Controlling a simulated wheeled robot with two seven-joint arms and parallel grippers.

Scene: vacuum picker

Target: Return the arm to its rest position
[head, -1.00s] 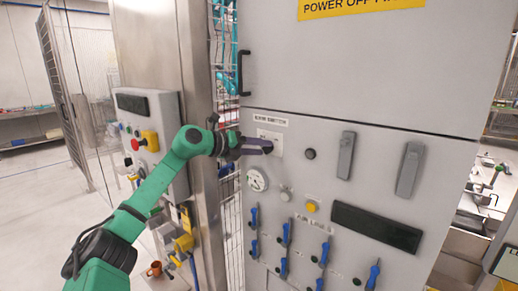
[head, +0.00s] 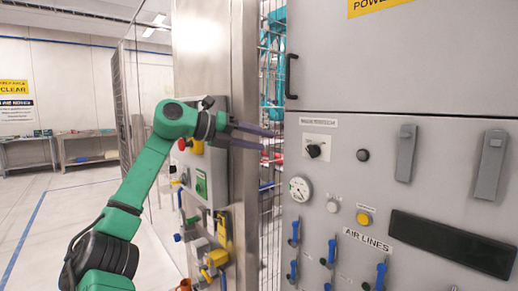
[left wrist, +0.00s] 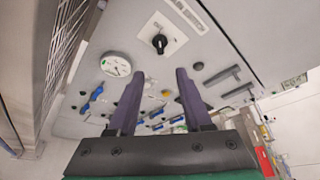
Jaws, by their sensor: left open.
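My left gripper (head: 258,137) is open and empty in the head view, with its two dark fingers in front of the steel post and mesh. In the left wrist view its fingers (left wrist: 161,98) stand apart with nothing between them. The main switch (head: 314,151), a black knob on a white plate, is on the grey cabinet to the right of the fingertips, apart from them. It also shows in the left wrist view (left wrist: 160,43), beyond the fingers. My green left arm rises from the lower left. My right gripper is not in view.
The grey cabinet (head: 400,60) fills the right, with a round gauge (head: 300,189) and blue air-line levers (head: 381,276). A steel post (head: 202,55) and a control box (head: 203,170) stand close behind my left arm. Open floor (head: 60,215) lies at the left.

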